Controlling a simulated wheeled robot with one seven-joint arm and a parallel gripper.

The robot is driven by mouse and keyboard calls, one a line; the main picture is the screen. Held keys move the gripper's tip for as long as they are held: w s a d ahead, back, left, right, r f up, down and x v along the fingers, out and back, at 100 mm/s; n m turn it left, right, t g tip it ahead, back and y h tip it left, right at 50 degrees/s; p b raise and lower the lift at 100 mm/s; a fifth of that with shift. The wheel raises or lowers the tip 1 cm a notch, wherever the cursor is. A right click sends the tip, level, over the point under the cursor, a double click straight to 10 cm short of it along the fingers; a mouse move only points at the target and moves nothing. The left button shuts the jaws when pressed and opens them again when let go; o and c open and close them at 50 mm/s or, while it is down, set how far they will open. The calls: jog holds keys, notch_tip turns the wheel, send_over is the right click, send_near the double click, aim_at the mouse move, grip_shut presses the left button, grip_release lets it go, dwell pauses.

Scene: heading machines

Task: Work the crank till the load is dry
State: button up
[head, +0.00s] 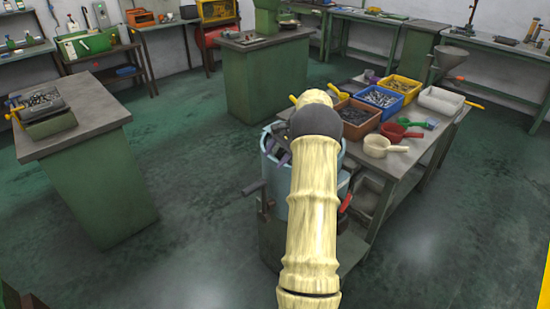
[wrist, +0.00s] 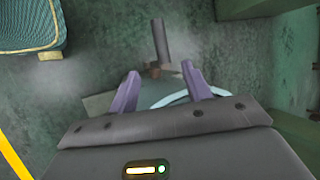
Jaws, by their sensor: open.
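A machine with a pale blue drum (head: 270,167) stands in the middle of the head view, largely hidden behind my arm. Its crank (head: 265,200) is on the left side, with a dark grip (head: 253,187) sticking out leftward. In the wrist view the dark grip (wrist: 161,40) lies just beyond and between my purple fingertips, with a brownish joint at its near end. My gripper (wrist: 160,70) is open and empty, above the drum's pale blue rim (wrist: 180,98). Its fingers also show by the drum in the head view (head: 278,148). The load inside the drum is hidden.
A bench (head: 412,150) right of the machine holds bins of small parts, scoops and a funnel. A red lever (head: 345,203) is on the machine's right. A green cabinet (head: 95,190) stands left, with open floor (head: 190,190) between. A blue basket (wrist: 28,25) shows in the wrist view.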

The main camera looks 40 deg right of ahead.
jog(key=s+a+r+n+g+h, duration=0.15)
jog(key=a+n, duration=0.25)
jog(key=a, duration=0.7)
jog(key=s+a+r+n+g+h, duration=0.1)
jog(key=s+a+n+h, duration=0.15)
jog(key=a, duration=0.75)
jog(key=s+a+n+t, duration=0.1)
jog(key=s+a+n, duration=0.8)
jog(key=s+a, duration=0.5)
jog(key=s, duration=0.3)
jog(key=shift+a+n+h, duration=0.35)
jog(key=shift+a+h, duration=0.05)
